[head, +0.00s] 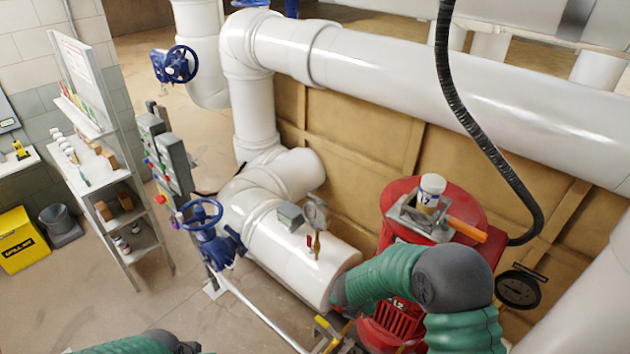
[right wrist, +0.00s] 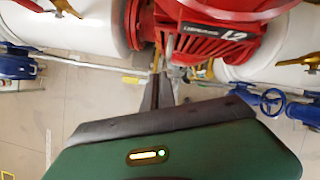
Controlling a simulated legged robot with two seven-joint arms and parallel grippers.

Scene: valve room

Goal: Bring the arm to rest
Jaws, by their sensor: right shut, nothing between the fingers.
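My right arm (head: 420,285), in a green sleeve with a dark grey elbow, crosses in front of the red machine in the head view. My right gripper (right wrist: 162,88) shows in the right wrist view as dark fingers together, with nothing between them. It points toward the underside of the red machine (right wrist: 225,40); I cannot tell the gap. In the head view its fingertips are not clear. Part of my left arm (head: 140,344) shows at the bottom edge; its gripper is out of view.
The red machine's top (head: 465,205) carries a jar (head: 431,190) and an orange-handled tool (head: 466,230). White pipes (head: 300,265) and a blue valve wheel (head: 203,213) stand left of my right arm. A shelf rack (head: 130,225) is farther left, with open floor nearby.

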